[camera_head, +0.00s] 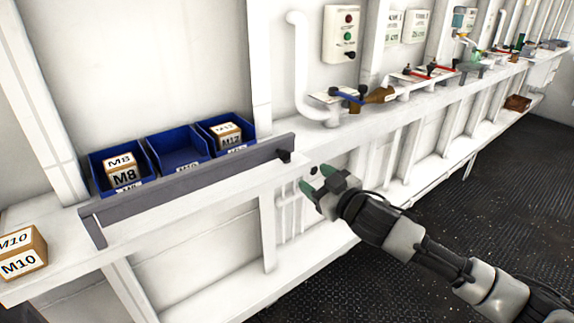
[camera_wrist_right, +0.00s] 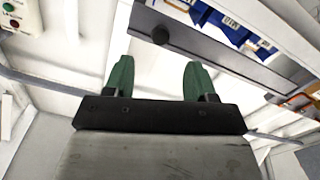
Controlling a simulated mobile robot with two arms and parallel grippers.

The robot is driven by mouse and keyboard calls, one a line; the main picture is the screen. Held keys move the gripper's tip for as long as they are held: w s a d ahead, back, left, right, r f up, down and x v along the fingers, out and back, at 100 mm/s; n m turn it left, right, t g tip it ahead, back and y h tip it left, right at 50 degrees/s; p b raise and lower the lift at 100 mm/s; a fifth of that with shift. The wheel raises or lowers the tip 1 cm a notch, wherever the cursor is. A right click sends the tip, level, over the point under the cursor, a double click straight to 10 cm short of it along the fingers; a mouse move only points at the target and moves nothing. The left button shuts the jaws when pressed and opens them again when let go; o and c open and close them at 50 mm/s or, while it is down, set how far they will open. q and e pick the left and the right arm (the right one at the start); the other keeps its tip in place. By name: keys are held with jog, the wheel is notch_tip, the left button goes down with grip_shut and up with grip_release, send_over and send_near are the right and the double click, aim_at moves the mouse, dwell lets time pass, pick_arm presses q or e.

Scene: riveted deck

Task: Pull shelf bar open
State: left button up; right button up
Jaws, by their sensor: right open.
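The shelf bar (camera_head: 190,182) is a long grey bar across the front of the blue bins on the white shelf. A black knob (camera_head: 284,156) sits at its right end; the knob also shows in the right wrist view (camera_wrist_right: 160,35). The bar shows in the right wrist view (camera_wrist_right: 225,60) as well. My right gripper (camera_head: 312,178) has green fingertips. It is open and empty, just right of and a little below the knob, apart from it. In the wrist view the knob appears beyond the two fingers (camera_wrist_right: 158,80), between their lines. My left gripper is not in view.
Blue bins (camera_head: 178,157) stand behind the bar, with M8 (camera_head: 122,170) and M12 boxes in two of them. An M10 box (camera_head: 22,252) sits at the shelf's left end. Pipes and valves (camera_head: 350,96) stand right of the bar.

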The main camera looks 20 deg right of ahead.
aim_at(287, 157)
jog(key=x, duration=0.3)
jog(key=p+x, duration=0.1)
jog(key=x, duration=0.2)
jog(key=r+p+x, duration=0.1)
jog(key=x, duration=0.2)
jog(key=shift+w+a, duration=0.25)
jog(key=shift+a, duration=0.1)
jog(key=shift+w+a, duration=0.2)
jog(key=shift+w, duration=0.3)
grip_shut()
